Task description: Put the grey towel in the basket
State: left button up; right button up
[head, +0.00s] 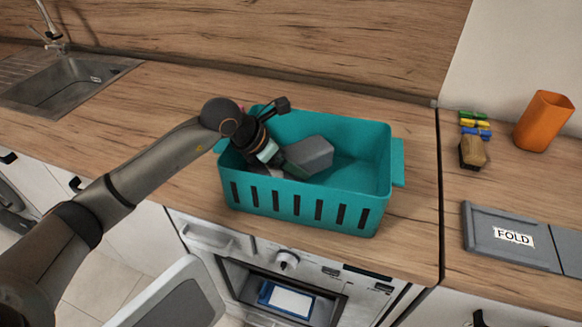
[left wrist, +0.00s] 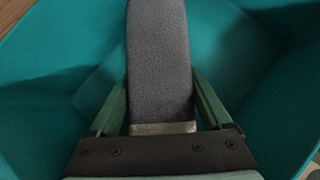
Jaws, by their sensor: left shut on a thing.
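The grey towel (head: 312,155) is a folded, blocky bundle inside the teal basket (head: 300,212), near its left half. My left gripper (head: 288,166) reaches over the basket's left end and is shut on the towel. In the left wrist view the towel (left wrist: 158,55) stands between the two green fingers, with the teal basket wall (left wrist: 55,45) around it. I cannot tell whether the towel touches the basket floor. My right gripper is not in view.
A sink (head: 65,85) is at the far left. At right are an orange cup (head: 544,122), coloured pegs (head: 474,127), a brush (head: 473,152) and a grey FOLD board (head: 510,236). Below the counter, an appliance door (head: 170,300) hangs open. The counter left of the basket is clear.

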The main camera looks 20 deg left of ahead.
pick_arm(q)
jog(key=shift+f, duration=1.05)
jog(key=shift+f, duration=0.2)
jog(key=o, duration=1.4)
jog(key=shift+r, duration=0.1)
jog(key=shift+r, duration=0.25)
jog(key=v, duration=1.1)
jog(key=shift+s+a+r+b, duration=0.2)
jog(key=shift+s+a+b, duration=0.05)
jog(key=shift+s+b, duration=0.1)
jog(key=shift+w, duration=0.1)
